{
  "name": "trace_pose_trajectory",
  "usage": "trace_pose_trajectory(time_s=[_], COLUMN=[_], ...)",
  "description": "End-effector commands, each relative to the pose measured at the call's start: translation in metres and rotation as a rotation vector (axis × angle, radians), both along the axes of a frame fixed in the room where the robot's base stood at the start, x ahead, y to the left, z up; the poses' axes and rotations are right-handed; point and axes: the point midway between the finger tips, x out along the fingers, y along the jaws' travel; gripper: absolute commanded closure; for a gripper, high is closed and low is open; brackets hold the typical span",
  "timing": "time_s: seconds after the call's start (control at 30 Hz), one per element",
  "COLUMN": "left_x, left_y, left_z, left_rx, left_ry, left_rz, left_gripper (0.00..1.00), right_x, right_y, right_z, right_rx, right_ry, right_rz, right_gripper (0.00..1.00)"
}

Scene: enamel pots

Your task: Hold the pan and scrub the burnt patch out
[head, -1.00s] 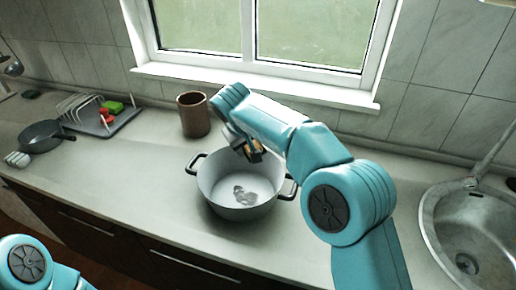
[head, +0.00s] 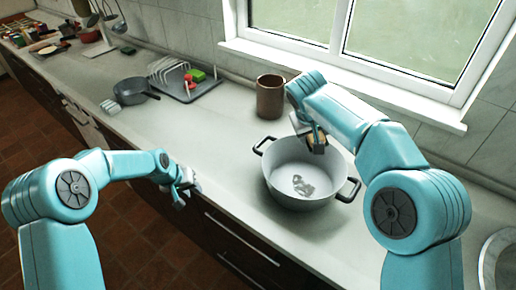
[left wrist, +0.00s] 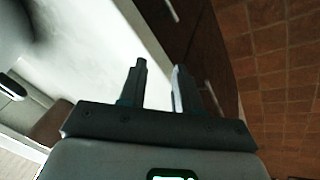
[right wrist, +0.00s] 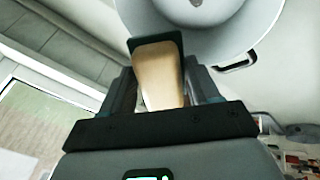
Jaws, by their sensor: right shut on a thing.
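The pan (head: 306,205) is a wide grey pot with a pale inside and two dark side handles, upright on the counter. A dark burnt patch (head: 303,186) marks its floor. My right gripper (head: 315,134) is above the pan's far rim, shut on a tan scrubber (right wrist: 157,75) with a dark green pad at its end. The scrubber is apart from the burnt patch. The pan's rim also shows in the right wrist view (right wrist: 262,30). My left gripper (head: 184,187) is open and empty by the counter's front edge, left of the pan; it shows in the left wrist view (left wrist: 160,78).
A brown crock (head: 270,97) stands behind the pan. A dish rack tray (head: 196,91) with red and green items and a dark small pan (head: 131,92) are farther left. A window (head: 420,40) is behind. The counter between the left gripper and pan is clear.

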Motion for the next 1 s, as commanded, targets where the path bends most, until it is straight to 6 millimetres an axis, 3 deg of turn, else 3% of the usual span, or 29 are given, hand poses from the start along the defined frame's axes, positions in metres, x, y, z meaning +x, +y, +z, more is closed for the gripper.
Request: trace_pose_trajectory(time_s=[0.03, 0.13, 0.33, 0.6, 0.83, 1.0], left_x=[0.020, 0.049, 0.080, 0.075, 0.062, 0.061], left_y=[0.002, -0.012, -0.083, -0.172, -0.202, -0.207], left_z=[0.018, 0.044, 0.077, 0.117, 0.131, 0.121], left_rx=[0.006, 0.008, -0.003, 0.006, 0.015, 0.017], left_ry=[-0.008, 0.012, 0.099, 0.205, 0.245, 0.253], left_rz=[0.003, -0.007, -0.046, -0.081, -0.089, -0.089], left_gripper=[0.67, 0.67, 0.67, 0.67, 0.67, 0.67], right_x=[0.001, 0.001, 0.002, 0.002, 0.002, 0.002], right_y=[0.000, 0.000, 0.000, 0.000, 0.000, 0.000], right_z=[0.000, 0.000, 0.000, 0.000, 0.000, 0.000], right_rx=[0.000, 0.000, 0.000, 0.000, 0.000, 0.000], right_ry=[0.000, -0.001, -0.001, -0.001, -0.001, -0.001], right_rz=[0.000, 0.000, 0.000, 0.000, 0.000, 0.000], right_gripper=[0.63, 0.63, 0.63, 0.63, 0.63, 0.63])
